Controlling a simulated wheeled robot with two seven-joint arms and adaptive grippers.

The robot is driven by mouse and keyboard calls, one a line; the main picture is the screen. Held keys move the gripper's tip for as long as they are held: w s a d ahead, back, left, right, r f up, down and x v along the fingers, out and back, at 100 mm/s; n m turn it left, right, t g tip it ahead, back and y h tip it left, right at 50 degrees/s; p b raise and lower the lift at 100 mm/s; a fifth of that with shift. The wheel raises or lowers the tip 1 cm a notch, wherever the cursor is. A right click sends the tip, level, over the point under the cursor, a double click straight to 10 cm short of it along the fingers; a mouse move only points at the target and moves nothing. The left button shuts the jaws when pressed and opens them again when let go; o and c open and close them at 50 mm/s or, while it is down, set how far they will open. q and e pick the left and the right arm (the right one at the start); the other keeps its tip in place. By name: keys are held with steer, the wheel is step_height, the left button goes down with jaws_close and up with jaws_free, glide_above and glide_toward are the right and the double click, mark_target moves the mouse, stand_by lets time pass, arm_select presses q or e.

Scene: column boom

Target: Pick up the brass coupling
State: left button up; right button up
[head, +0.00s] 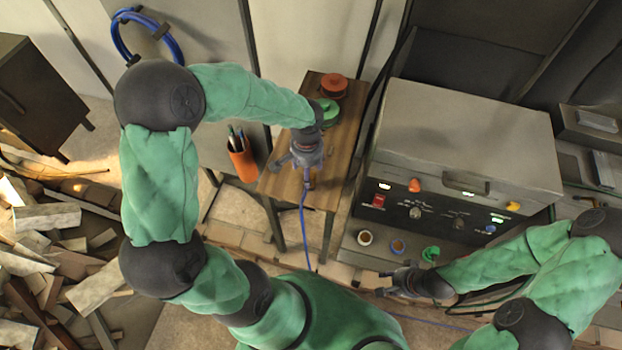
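In the head view my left gripper (304,170) points down over the near part of a small wooden table (340,150). Its fingers are spread. A small brass-coloured piece (311,181), which looks like the brass coupling, shows just below the gripper, at the upper end of a thin blue hose (303,225). The gripper hides part of it, and I cannot tell whether they touch. My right gripper (382,283) is at the lower right, in front of the grey machine, with fingers apart and nothing visible between them.
A green roll (327,112) and an orange-red roll (333,85) sit at the table's far end. An orange pen holder (243,160) is at its left. The grey machine (455,140) stands close on the right. Rubble (60,255) covers the left floor.

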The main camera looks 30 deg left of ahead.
arm_select(q)
steer(key=shift+w+f, duration=0.15)
steer(key=shift+f, duration=0.55)
steer(key=shift+d+f, duration=0.15)
steer(key=shift+f, duration=0.3)
steer(key=f, duration=0.1)
steer(key=f+b, duration=0.1)
steer(key=f, duration=0.2)
steer(key=shift+d+f, duration=0.15)
steer(key=shift+d, duration=0.1)
steer(key=shift+c, duration=0.3)
jaws_close()
